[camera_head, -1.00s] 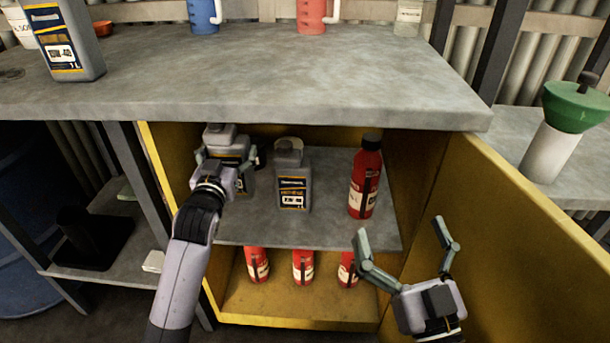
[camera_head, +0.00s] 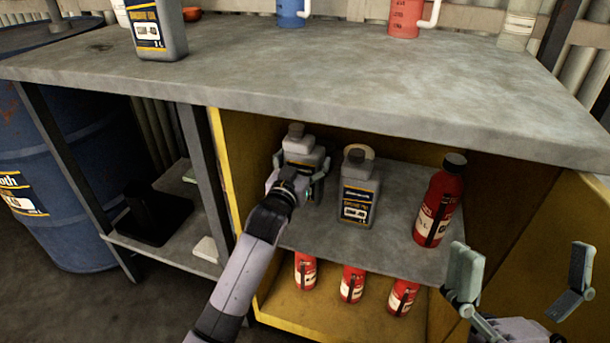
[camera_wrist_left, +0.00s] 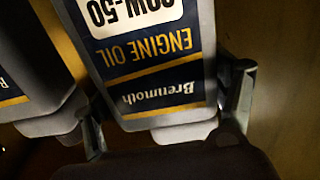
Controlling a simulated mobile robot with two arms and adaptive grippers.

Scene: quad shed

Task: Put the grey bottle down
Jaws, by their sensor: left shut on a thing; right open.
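My left gripper (camera_head: 301,174) is shut on a grey bottle (camera_head: 303,148) inside the yellow cabinet. The bottle is upright, at the left of the middle shelf (camera_head: 375,240). My gripper and wrist hide its lower part, so I cannot tell whether its base touches the shelf. In the left wrist view the held bottle (camera_wrist_left: 150,70) shows its blue engine oil label, with a finger on each side. A second, similar grey bottle (camera_head: 358,190) stands on the shelf just right of it; a like bottle shows at the left edge of the wrist view (camera_wrist_left: 30,85). My right gripper (camera_head: 523,262) is open and empty, outside the cabinet.
A red bottle (camera_head: 438,203) stands on the shelf's right side. Small red bottles (camera_head: 352,284) stand on the level below. The grey worktop (camera_head: 330,75) overhangs the shelf, with another grey bottle (camera_head: 157,30) on it. The cabinet's open yellow door (camera_head: 560,215) is at right.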

